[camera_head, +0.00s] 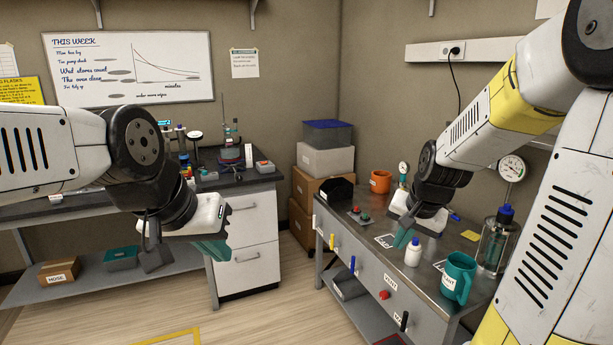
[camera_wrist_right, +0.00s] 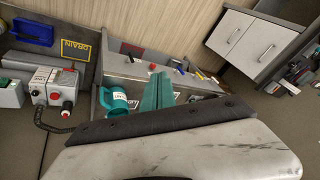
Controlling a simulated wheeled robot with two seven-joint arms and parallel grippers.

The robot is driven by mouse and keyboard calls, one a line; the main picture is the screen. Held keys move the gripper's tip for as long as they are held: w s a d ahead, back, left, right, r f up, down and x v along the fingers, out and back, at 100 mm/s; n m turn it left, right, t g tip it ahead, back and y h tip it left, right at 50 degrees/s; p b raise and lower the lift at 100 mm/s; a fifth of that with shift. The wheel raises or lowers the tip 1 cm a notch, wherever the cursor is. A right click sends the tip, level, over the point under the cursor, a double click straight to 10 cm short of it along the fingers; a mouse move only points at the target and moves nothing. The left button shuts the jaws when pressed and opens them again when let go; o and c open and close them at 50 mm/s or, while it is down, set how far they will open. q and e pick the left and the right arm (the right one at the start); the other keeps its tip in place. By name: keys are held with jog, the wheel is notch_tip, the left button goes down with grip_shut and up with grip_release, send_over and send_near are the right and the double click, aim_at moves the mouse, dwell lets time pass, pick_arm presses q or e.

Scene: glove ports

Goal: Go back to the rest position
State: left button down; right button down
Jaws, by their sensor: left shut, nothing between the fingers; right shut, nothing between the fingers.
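My left gripper (camera_head: 212,250) hangs in front of the left workbench, clear of it, with its teal fingers together and empty. My right gripper (camera_head: 403,238) is over the right metal bench, its teal fingers shut with nothing between them. Its fingers also show in the right wrist view (camera_wrist_right: 156,92), over the bench and beside the teal mug (camera_wrist_right: 118,101). In the head view the teal mug (camera_head: 458,279) stands on the bench to the right of the right gripper.
Stacked boxes (camera_head: 325,160) fill the corner. Floor (camera_head: 265,305) between the benches is free.

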jog(key=s+a+r+n, duration=0.3)
jog(key=s+a+r, duration=0.1)
jog(key=s, duration=0.4)
jog(key=s+a+r+n+t+y, duration=0.1)
jog(key=s+a+r+n, duration=0.2)
jog(key=s, duration=0.6)
notch_tip(320, 180, up, 2)
jog(key=shift+a+r, duration=0.2)
jog(key=shift+a, duration=0.2)
dwell(0.5)
